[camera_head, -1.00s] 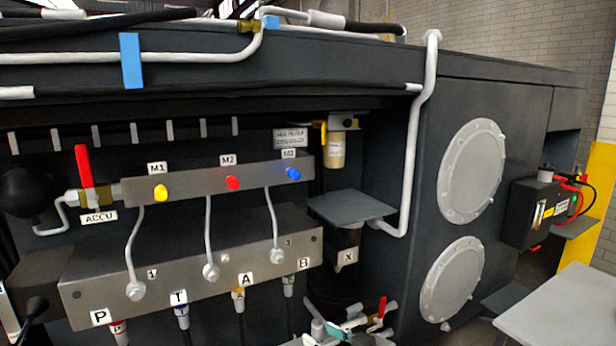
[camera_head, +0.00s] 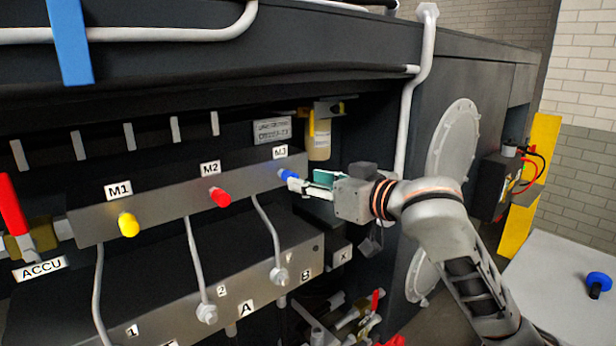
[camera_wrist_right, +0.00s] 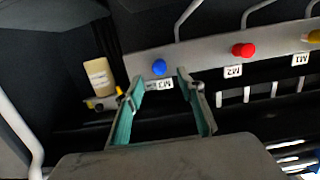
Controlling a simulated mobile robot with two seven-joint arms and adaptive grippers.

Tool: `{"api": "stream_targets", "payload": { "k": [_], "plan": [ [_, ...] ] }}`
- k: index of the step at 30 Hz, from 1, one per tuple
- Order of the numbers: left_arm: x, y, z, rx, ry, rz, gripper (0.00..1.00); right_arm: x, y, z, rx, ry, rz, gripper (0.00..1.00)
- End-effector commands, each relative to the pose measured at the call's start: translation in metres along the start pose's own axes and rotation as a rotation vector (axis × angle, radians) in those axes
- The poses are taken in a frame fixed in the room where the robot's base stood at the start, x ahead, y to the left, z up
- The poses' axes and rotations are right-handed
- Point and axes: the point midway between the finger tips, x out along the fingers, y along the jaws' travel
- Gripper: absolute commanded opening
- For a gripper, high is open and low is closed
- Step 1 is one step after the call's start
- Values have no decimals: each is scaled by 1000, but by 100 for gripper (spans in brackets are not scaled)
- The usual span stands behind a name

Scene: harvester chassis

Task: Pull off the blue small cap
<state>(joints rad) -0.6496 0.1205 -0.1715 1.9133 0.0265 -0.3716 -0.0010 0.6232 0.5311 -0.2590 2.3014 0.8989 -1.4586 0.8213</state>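The small blue cap (camera_head: 286,174) sits on the M3 port at the right end of the upper grey metal block (camera_head: 160,199). It also shows in the right wrist view (camera_wrist_right: 159,67), above the M3 label and just past the fingertips. My right gripper (camera_head: 300,185) is at the cap, its fingertips very close to it. In the wrist view the gripper (camera_wrist_right: 164,83) has its two teal-padded fingers apart, with the cap roughly in line with the gap. Whether a finger touches the cap is unclear. My left gripper is not in view.
A red cap (camera_head: 220,197) at M2 and a yellow cap (camera_head: 128,225) at M1 are on the same block. Thin grey pipes run below. A pale cylinder (camera_head: 319,140) hangs behind the gripper. A larger blue part (camera_head: 598,283) lies on the light table (camera_head: 560,265) at right.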

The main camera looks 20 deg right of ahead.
Motion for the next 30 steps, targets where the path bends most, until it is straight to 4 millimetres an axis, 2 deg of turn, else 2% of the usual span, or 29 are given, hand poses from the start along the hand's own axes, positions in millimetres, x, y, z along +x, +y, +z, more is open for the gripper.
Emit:
{"api": "stream_targets", "payload": {
  "k": [16, 21, 29, 30],
  "plan": [
    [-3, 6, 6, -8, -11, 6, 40, 67, 0, 0, 2, 0, -1, 38],
    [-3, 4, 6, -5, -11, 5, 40, 76, 0, 0, -1, 0, 0, 38],
    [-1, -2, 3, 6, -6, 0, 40, 77, 0, 0, -1, 0, 0, 38],
    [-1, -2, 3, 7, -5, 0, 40, 77, 0, 0, -1, 0, 0, 30]
  ]
}}
